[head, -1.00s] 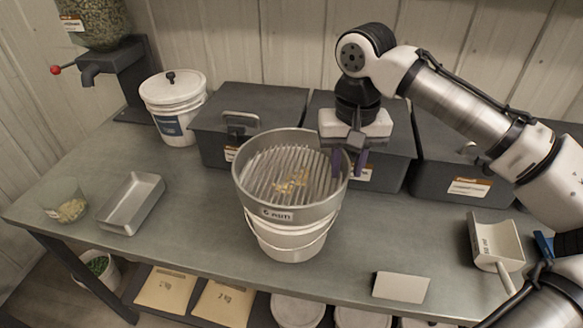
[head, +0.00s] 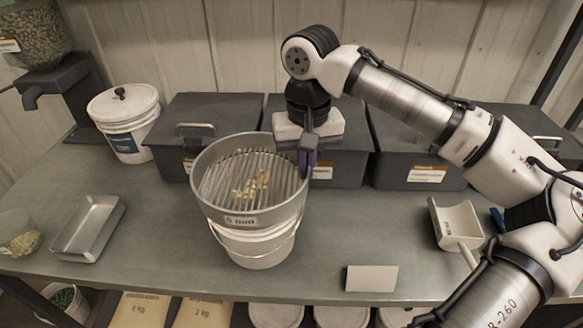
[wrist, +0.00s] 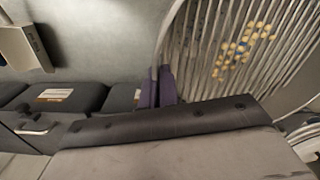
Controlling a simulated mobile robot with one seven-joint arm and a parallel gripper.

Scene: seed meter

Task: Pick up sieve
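The sieve (head: 249,206) is a round grey metal pan with a slotted floor and a "6 mm" label. It sits on top of a white bucket (head: 258,250), with several pale yellow seeds (head: 252,185) on its slots. My gripper (head: 307,168) points down at the sieve's right rim. Its purple fingers are close together, one on each side of the thin rim wall, and appear shut on it. In the wrist view, the fingers (wrist: 157,90) meet at the rim, with the slotted floor and seeds at right.
Dark lidded bins (head: 217,125) stand behind the sieve. A lidded white bucket (head: 125,125) and a metal tray (head: 89,228) are at left. A white scoop (head: 457,222) and a blank card (head: 371,278) lie at right. The bench between them is clear.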

